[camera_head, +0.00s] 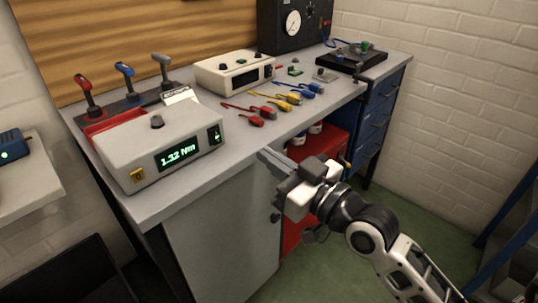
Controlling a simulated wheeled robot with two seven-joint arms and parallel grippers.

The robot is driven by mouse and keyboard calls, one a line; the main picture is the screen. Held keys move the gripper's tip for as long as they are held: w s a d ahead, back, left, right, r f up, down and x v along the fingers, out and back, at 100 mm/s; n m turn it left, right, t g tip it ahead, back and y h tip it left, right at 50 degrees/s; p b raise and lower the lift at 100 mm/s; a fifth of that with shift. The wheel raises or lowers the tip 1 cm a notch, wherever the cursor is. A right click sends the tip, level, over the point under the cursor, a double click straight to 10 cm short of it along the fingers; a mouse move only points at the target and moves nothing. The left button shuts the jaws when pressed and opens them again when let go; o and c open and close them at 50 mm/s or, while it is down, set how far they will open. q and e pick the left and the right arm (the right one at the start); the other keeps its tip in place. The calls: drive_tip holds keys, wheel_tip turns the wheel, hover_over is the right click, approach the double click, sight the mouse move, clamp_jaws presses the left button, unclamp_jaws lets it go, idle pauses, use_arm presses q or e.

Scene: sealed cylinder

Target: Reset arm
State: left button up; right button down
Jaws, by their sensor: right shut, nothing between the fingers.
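My right gripper (269,158) is in the camera_head view, in front of the workbench's front edge near the middle of the picture. Its arm comes in from the lower right. The fingers point up and left, shut with nothing between them. The tips overlap the bench edge in the picture, and I cannot tell whether they touch it. My left gripper and arm are not in view.
The grey workbench (170,205) holds a white meter (150,150) reading about 1.32 Nm, several coloured-handle tools (125,72), a second white box (225,72) and coloured connectors (285,100). A red cabinet (318,143) stands below.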

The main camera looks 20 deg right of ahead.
drive_tip(key=s+a+f+g+h, duration=0.1)
drive_tip(key=s+f, duration=0.3)
drive_tip(key=f, duration=0.4)
drive_tip(key=s+a+f+m+g+h, duration=0.1)
drive_tip(key=s+f+g, duration=0.3)
drive_tip(key=f, duration=0.4)
drive_tip(key=s+a+f+m+g+h, duration=0.1)
drive_tip(key=s+a+f+g, duration=0.1)
drive_tip(key=f, duration=0.6)
drive_tip(key=s+a, duration=0.1)
drive_tip(key=s, duration=0.1)
drive_tip(key=shift+s+a+f+p, duration=0.2)
drive_tip(key=shift+s+f+p, duration=0.1)
drive_tip(key=shift+s, duration=0.1)
